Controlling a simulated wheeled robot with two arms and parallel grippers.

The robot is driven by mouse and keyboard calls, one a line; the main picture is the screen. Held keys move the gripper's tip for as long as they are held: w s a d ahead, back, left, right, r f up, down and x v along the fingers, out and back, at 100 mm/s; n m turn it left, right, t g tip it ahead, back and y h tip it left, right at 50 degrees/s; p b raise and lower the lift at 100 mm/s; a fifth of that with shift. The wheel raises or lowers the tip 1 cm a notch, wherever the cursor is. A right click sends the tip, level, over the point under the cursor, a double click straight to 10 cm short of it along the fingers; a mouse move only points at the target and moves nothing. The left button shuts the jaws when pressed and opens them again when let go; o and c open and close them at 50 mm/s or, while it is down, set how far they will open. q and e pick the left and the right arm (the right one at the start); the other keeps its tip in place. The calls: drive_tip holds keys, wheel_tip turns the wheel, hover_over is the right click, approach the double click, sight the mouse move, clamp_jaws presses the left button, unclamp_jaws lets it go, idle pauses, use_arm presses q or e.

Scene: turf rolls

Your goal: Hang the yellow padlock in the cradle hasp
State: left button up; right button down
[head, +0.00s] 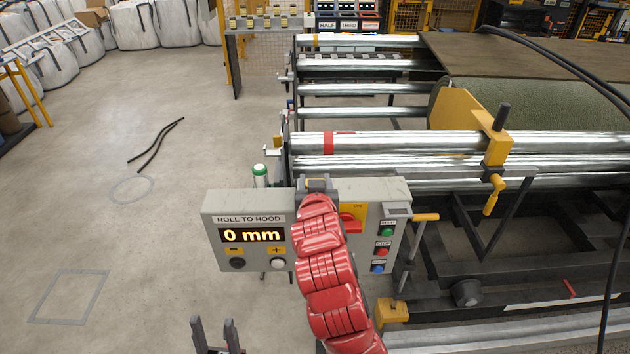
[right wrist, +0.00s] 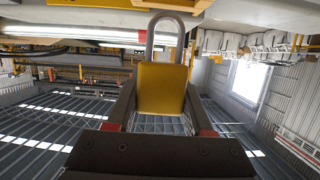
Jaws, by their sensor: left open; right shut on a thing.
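In the right wrist view my right gripper (right wrist: 160,102) is shut on the yellow padlock (right wrist: 161,86), one finger on each side of its body. The padlock's grey shackle (right wrist: 165,20) points to the top of the picture and looks closed. I cannot pick out the cradle hasp for certain in either view. My left gripper (head: 214,337) is open and empty at the bottom edge of the head view.
The control box (head: 218,222) reads "0 mm" and carries a red switch handle (head: 351,222) and several buttons. Behind it are steel rollers (head: 385,143) and a green turf roll (head: 550,100). A yellow-handled lever (head: 425,217) stands right of the box. The floor at left is mostly clear.

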drive_tip(key=shift+f+b, duration=1.8)
drive_tip(key=shift+f, duration=0.65)
drive_tip(key=shift+c, duration=1)
unclamp_jaws()
drive_tip(key=p+v, duration=1.7)
drive_tip(key=p, duration=0.3)
drive_tip(key=shift+s, duration=0.25)
